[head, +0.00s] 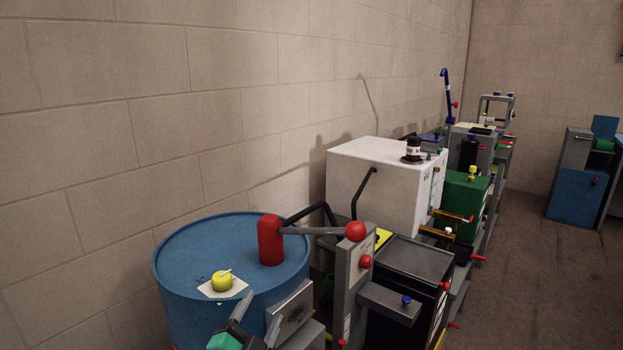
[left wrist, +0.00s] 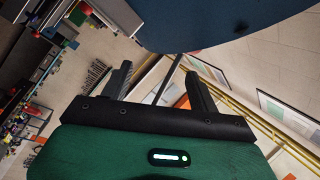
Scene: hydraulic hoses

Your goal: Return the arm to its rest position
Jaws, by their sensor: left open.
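My left gripper (head: 258,314) shows at the bottom edge of the head view, with its green body and dark fingers in front of the blue drum (head: 180,285). Most of its arm is outside the picture. In the left wrist view, its two dark fingers (left wrist: 160,88) stand apart with nothing held between them. A thin dark bar shows behind the gap there; its distance is unclear. My right gripper is in neither view.
A red cylinder (head: 270,240) and a yellow knob (head: 222,281) on a white square sit on the drum. A grey post (head: 349,290) with a red ball (head: 356,231) stands close right. A white box (head: 365,185) is behind. Open floor (head: 530,290) lies at right.

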